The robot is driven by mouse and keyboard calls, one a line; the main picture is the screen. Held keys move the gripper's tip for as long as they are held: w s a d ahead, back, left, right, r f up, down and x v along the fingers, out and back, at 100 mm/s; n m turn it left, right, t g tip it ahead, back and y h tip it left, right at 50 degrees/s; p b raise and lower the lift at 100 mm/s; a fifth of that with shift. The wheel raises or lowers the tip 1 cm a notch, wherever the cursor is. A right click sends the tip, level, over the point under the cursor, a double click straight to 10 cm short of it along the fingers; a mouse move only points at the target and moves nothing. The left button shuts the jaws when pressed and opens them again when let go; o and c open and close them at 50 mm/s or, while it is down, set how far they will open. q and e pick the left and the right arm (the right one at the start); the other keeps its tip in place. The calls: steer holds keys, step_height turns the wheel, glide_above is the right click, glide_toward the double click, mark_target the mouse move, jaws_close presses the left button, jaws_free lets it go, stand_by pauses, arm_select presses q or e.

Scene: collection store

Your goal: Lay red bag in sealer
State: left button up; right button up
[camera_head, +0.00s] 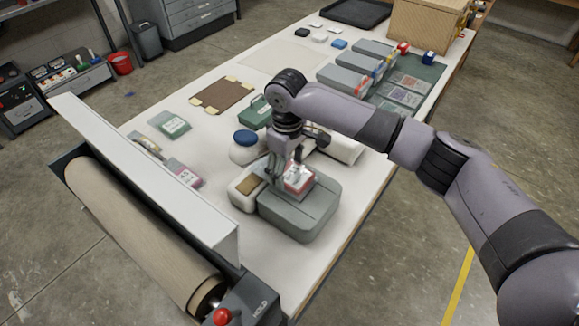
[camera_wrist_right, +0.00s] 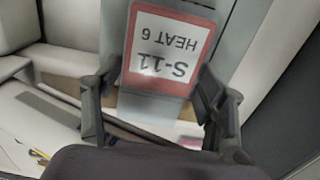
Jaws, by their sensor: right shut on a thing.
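The red bag (camera_head: 299,181) is a small flat piece with a red border. In the right wrist view the bag (camera_wrist_right: 170,47) shows upside-down text, "S-11 HEAT 6". My right gripper (camera_head: 283,172) is shut on it, with a finger on either side in the wrist view (camera_wrist_right: 154,88). The grey-green rounded unit (camera_head: 303,222), which looks like the sealer, is right below the bag. I cannot tell whether the bag touches it. My left gripper is not in view.
A cream block with a brown top (camera_head: 243,190) stands left of the unit. A large paper roll (camera_head: 140,235) and white panel (camera_head: 150,180) are at front left. Grey bins (camera_head: 345,82) stand farther back.

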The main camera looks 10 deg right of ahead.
steer(key=shift+f, duration=0.5)
stand_by(0.4)
steer(key=o, duration=1.2)
steer(key=shift+o, duration=0.2)
